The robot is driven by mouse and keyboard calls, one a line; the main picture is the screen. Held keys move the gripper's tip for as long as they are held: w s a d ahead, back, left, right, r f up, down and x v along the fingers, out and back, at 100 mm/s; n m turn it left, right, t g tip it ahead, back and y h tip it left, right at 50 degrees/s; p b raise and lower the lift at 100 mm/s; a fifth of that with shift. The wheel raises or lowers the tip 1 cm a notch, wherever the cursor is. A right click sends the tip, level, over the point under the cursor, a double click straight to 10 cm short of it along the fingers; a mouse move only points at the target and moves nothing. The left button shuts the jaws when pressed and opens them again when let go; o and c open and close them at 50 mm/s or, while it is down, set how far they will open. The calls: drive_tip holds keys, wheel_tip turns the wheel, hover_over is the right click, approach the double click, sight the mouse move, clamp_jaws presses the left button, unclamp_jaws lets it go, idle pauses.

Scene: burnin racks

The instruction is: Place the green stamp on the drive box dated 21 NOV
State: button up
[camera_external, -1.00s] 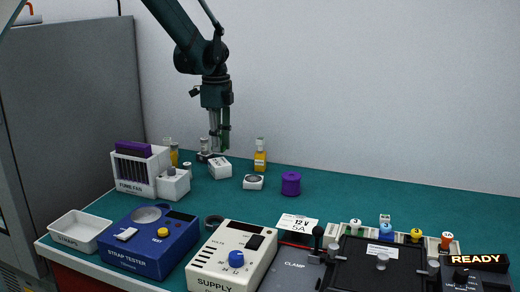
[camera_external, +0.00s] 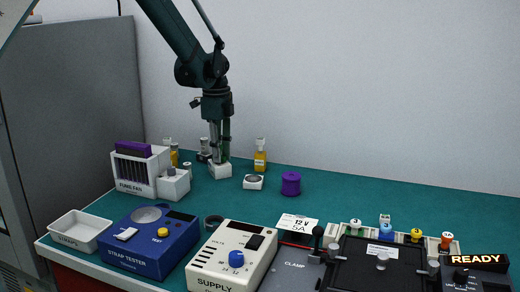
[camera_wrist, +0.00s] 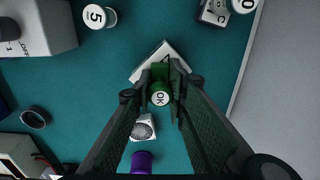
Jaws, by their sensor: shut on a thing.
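In the external view only a little green shows between the fingers. Directly below is a small white box (camera_external: 219,172), which also shows in the wrist view (camera_wrist: 147,73). The stamp and fingers cover part of its top. I cannot read a date on it, nor tell for sure whether the stamp touches it.
A white pad box (camera_external: 253,183), a purple cylinder (camera_external: 290,184) and a yellow bottle (camera_external: 260,160) stand to the right of the white box. The fume fan (camera_external: 135,172) is at left. Testers and a clamp (camera_external: 292,270) line the front. The back right of the mat is clear.

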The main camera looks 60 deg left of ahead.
drive_tip(key=o, duration=0.8)
drive_tip(key=shift+f, duration=0.1)
drive_tip(key=shift+o, duration=0.2)
wheel_tip(320, 180, up, 12)
drive_tip(key=shift+r, duration=0.2)
idle(0.7)
